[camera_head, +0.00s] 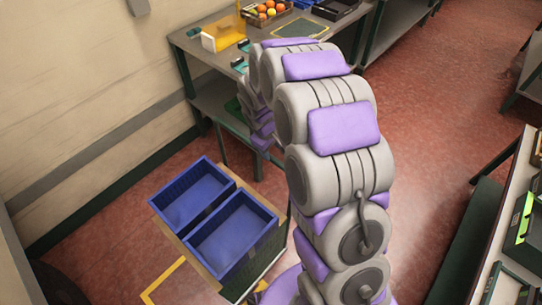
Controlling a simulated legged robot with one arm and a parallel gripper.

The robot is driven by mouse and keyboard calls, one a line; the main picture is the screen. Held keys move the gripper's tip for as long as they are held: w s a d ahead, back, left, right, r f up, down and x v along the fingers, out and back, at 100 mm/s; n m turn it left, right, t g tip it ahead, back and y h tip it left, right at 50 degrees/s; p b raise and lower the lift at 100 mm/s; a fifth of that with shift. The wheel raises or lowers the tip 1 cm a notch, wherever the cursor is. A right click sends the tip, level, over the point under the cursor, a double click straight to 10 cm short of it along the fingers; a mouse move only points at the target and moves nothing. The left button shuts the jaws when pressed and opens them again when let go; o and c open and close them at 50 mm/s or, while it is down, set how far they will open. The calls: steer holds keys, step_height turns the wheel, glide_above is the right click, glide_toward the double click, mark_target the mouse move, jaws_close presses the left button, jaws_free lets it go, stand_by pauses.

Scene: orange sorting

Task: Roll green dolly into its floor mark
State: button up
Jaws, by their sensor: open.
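Two blue crates (192,197) (232,236) sit side by side on a stand with a tan top edge (165,214) at the lower centre. The stand's side below the crates is dark green (262,254); I cannot tell for sure whether it is the green dolly. A yellow floor line (163,281) forms a corner just in front of it at the lower left, and a small yellow piece shows at its right foot. My arm arches up and then down behind itself. My gripper cannot be made out; the arm hides that end.
A workbench (212,60) stands at the back, with a crate of oranges (266,12), a yellow box (223,34) and a black tray (334,9). Another bench (497,240) runs along the right. A wall is at left. Red floor is clear between the benches.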

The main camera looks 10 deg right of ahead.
mark_target(271, 156)
steer(key=f, duration=0.4)
steer(key=shift+w+a+f, duration=0.1)
steer(key=shift+w, duration=0.1)
steer(key=shift+a+f, duration=0.1)
steer(key=shift+a, duration=0.05)
steer(key=shift+d, duration=0.55)
steer(key=shift+c, duration=1.4)
steer(key=c, duration=0.3)
steer(key=shift+a, duration=0.5)
jaws_close()
steer(key=shift+w+d, duration=0.1)
steer(key=shift+d, duration=0.05)
